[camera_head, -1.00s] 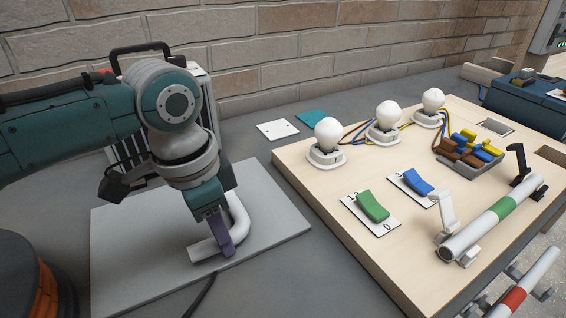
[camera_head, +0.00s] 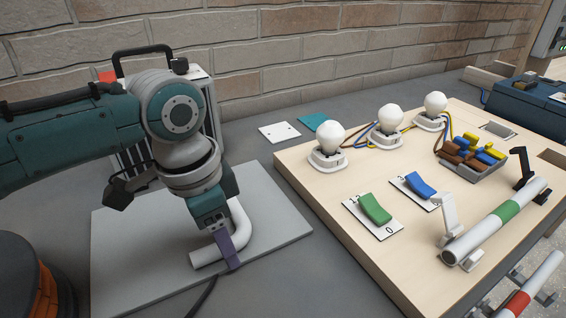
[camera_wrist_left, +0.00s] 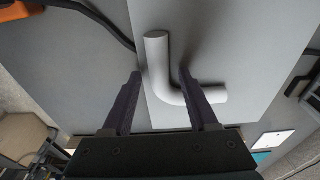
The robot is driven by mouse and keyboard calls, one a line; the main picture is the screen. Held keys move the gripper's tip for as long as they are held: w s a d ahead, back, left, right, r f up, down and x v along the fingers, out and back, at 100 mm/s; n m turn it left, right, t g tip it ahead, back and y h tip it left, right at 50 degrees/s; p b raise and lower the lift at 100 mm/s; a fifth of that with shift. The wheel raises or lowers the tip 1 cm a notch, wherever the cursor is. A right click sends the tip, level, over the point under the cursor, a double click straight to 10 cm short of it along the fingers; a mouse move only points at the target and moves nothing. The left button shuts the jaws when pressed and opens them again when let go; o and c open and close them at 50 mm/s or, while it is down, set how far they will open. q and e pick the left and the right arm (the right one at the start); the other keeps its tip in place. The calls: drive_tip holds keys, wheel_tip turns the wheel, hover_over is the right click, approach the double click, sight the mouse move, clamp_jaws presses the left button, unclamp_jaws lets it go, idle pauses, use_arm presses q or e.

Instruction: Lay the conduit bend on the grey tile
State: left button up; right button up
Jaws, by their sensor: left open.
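The conduit bend (camera_head: 242,232) is a pale, smooth, L-shaped pipe. It appears to lie flat on the grey tile (camera_head: 130,265), near the tile's front part. My left gripper (camera_head: 230,262) points down at it, with a dark purple finger in front of the pipe in the head view. In the left wrist view, the open fingers (camera_wrist_left: 160,75) stand on either side of one leg of the bend (camera_wrist_left: 158,62), with gaps showing. That leg is close to the tile's edge in the left wrist view (camera_wrist_left: 235,40). My right gripper is not in view.
A wooden board (camera_head: 320,195) to the right carries bulbs, a green switch (camera_head: 374,208), a blue switch (camera_head: 420,185) and a clamped striped tube (camera_head: 500,215). A black cable (camera_head: 200,298) runs in front of the tile. A handled case stands behind my arm.

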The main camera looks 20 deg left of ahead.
use_arm(q)
wheel_tip(320, 180, up, 12)
drive_tip(key=s+p, duration=0.1)
drive_tip(key=p, duration=0.1)
drive_tip(key=shift+a+r+p, duration=0.15)
drive_tip(key=shift+a+p, duration=0.2)
drive_tip(key=shift+a, duration=0.1)
drive_tip(key=shift+s, duration=0.1)
drive_tip(key=s+d+f+n+t+h+p, duration=0.1)
drive_tip(key=s+d+f+n+p, duration=0.15)
drive_tip(key=s+d, duration=0.55)
drive_tip(key=s+a+r+n+t+y, duration=0.1)
drive_tip(key=s+a+r+n+t, duration=0.15)
drive_tip(key=s+a, duration=0.5)
wheel_tip(320, 180, up, 37)
drive_tip(key=s+d+n+p, duration=0.1)
drive_tip(key=p, duration=3.7)
drive_tip(key=shift+s+d+r+g+y, duration=0.2)
drive_tip(key=shift+s+g+y, duration=0.1)
drive_tip(key=shift+g, duration=0.15)
